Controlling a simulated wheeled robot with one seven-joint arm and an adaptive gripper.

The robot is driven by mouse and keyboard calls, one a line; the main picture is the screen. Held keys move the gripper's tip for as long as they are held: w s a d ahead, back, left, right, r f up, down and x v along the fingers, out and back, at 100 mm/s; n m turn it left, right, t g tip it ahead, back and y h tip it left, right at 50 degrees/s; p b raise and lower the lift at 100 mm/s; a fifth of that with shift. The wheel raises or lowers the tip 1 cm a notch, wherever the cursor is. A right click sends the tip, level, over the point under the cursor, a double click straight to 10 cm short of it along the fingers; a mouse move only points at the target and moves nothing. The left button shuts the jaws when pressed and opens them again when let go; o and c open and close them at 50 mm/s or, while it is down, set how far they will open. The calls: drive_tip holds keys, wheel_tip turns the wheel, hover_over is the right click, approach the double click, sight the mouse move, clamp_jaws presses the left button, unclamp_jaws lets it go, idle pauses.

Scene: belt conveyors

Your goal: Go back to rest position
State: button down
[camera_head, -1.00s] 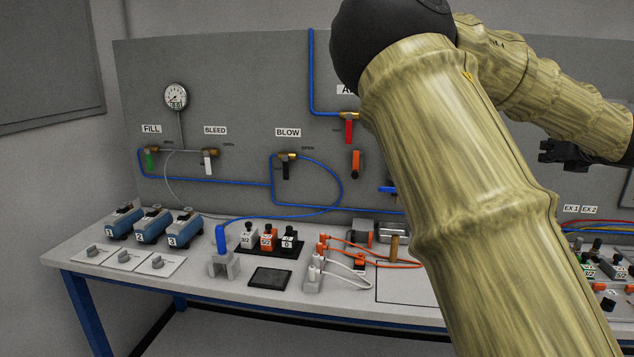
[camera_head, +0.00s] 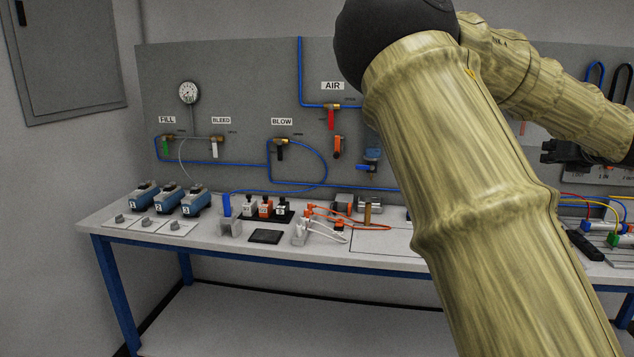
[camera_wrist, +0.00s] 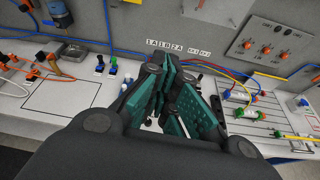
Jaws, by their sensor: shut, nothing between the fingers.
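My gripper (camera_wrist: 165,92) shows in the wrist view with its dark fingers and green pads drawn together, and nothing is held between them. It hangs in front of and above the workbench, apart from the things on it. In the head view my large tan arm crosses the right side, bent at a black joint near the top.
The workbench (camera_head: 300,250) on blue legs carries blue numbered units (camera_head: 195,200), a black pad (camera_head: 265,236) and orange leads. A grey panel (camera_head: 230,90) behind holds a gauge (camera_head: 188,92) and valves. Pneumatic parts (camera_wrist: 240,96) lie on the bench's right. Floor in front looks clear.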

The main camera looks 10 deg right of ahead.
drive_tip(key=a+f+m+g+y+b, duration=0.15)
drive_tip(key=a+f+m, duration=0.4)
drive_tip(key=f, duration=1.55)
drive_tip(key=a+f+m+g+b, duration=0.2)
drive_tip(key=a+f+m, duration=0.3)
drive_tip(key=f, duration=1.5)
drive_tip(key=s+a+f+m+g+b, duration=0.1)
drive_tip(key=s+a+f+m, duration=0.25)
drive_tip(key=f, duration=0.45)
drive_tip(key=s+a+f+m+g+b, duration=0.1)
drive_tip(key=s+a+f+m, duration=0.25)
drive_tip(key=f, duration=0.45)
drive_tip(key=s+a+f+m+g+b, duration=0.1)
drive_tip(key=s+a+f+m+g, duration=0.2)
drive_tip(key=f, duration=0.5)
drive_tip(key=s+a+f+m+g+y+b, duration=0.25)
drive_tip(key=s+a+f+m, duration=0.25)
drive_tip(key=s+a+f, duration=0.65)
drive_tip(key=s+a+f+m+g+y+b, duration=0.1)
drive_tip(key=s+a+f+m+g, duration=0.35)
drive_tip(key=s+a, duration=1.05)
wheel_tip(320, 180, up, 14)
drive_tip(key=d+m+t+p, duration=0.1)
drive_tip(key=t+p, duration=0.1)
drive_tip(key=p, duration=1.3)
drive_tip(key=shift+s+f, duration=0.2)
